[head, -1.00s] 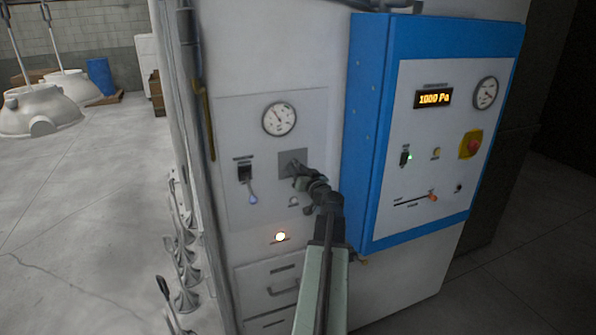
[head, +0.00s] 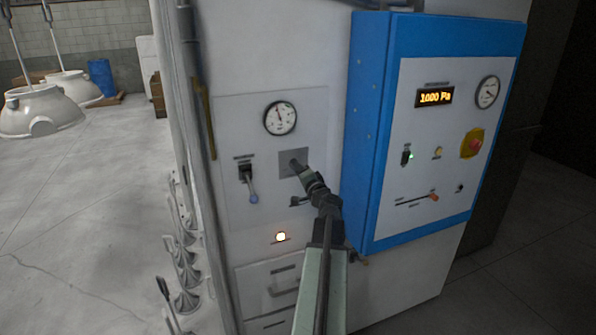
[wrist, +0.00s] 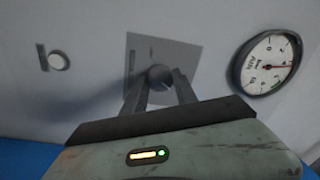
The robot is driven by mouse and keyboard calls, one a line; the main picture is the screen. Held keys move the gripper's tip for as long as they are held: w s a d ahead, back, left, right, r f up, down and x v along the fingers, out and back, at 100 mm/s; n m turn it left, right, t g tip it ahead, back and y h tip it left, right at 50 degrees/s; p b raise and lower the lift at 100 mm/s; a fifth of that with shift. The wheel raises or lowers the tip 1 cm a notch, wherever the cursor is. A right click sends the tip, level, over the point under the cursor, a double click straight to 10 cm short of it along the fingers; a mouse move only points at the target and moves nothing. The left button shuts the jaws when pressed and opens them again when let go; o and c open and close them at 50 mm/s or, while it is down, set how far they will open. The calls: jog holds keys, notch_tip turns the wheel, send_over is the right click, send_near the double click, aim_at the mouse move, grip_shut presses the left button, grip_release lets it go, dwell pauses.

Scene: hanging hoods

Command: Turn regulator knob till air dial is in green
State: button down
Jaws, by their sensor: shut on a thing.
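The regulator knob (wrist: 159,74) is a small grey round knob on a square grey plate (wrist: 186,54) of the white panel. My gripper (wrist: 157,88) has one finger on each side of the knob and is shut on it. In the head view my gripper (head: 297,167) reaches the plate from the lower right and hides the knob. The round air dial (head: 280,118) is above the plate; it shows at the right in the wrist view (wrist: 265,63), tilted. A short green mark lies near its rim. The needle points roughly upward in the head view, but its exact reading is unclear.
A lever with a blue tip (head: 249,182) is left of the plate. A blue control box (head: 365,130) juts out close to the right of my arm, with a 1000 Pa display (head: 434,97). Open floor lies left.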

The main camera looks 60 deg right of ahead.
jog(key=shift+m+h, duration=0.3)
jog(key=shift+m, duration=1.7)
jog(key=c, duration=1)
grip_release()
jog(key=shift+o, duration=0.2)
jog(key=shift+a, duration=0.1)
jog(key=v, duration=0.7)
jog(key=shift+s+a+b, duration=0.2)
jog(key=shift+s+b, duration=0.1)
jog(key=shift+b, duration=0.05)
jog(key=shift+w, duration=0.1)
